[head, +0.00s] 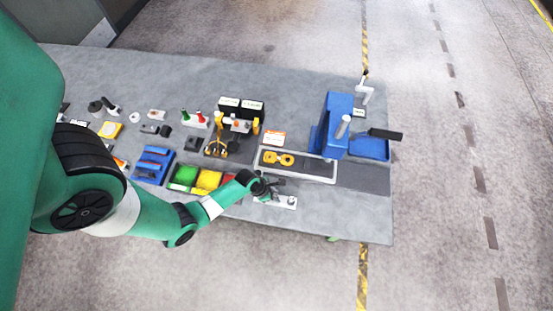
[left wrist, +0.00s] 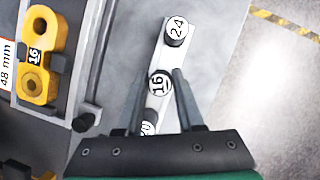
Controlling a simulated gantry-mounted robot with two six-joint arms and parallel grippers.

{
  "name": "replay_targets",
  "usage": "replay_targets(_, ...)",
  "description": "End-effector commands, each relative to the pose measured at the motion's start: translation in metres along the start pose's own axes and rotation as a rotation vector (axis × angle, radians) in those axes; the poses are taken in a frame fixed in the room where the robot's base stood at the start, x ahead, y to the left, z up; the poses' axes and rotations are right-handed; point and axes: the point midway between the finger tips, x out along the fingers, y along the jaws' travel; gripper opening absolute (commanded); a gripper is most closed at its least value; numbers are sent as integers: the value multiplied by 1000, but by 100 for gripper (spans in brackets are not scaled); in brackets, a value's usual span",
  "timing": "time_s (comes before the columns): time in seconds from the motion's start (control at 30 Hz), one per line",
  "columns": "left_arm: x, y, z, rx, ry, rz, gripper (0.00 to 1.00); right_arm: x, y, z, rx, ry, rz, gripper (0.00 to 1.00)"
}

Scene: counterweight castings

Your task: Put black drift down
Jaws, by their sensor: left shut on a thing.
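A black drift (left wrist: 160,84) with a white end marked 16 stands between the fingertips of my left gripper (left wrist: 160,96) in the left wrist view. The gripper is shut on it. It is over the middle of a pale rack (left wrist: 164,56); I cannot tell whether the drift's lower end is seated in it. A drift marked 24 (left wrist: 177,30) stands at the rack's far end, and one marked 20 (left wrist: 148,127) is partly hidden near a finger. In the head view my left gripper (head: 267,188) is at the rack (head: 287,202), near the table's front edge. My right gripper is not in view.
A yellow two-hole casting (head: 277,158) marked 16 lies in a tray (head: 318,169) behind the rack. A blue press (head: 335,122) with a black-handled lever stands to the right. Green, yellow and red bins (head: 207,180) are left of the gripper. Bare table lies right of the rack.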

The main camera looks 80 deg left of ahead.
Motion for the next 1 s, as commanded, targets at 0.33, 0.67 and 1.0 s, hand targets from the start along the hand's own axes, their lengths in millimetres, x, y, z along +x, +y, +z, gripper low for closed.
replay_targets(0.33, 8, 0, -2, 0, -3, 1, 0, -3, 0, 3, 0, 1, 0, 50)
replay_targets(0.67, 11, 0, -4, 1, -2, 1, 67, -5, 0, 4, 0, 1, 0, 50)
replay_targets(1.0, 3, 0, 0, 1, -2, 1, 67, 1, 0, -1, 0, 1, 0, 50)
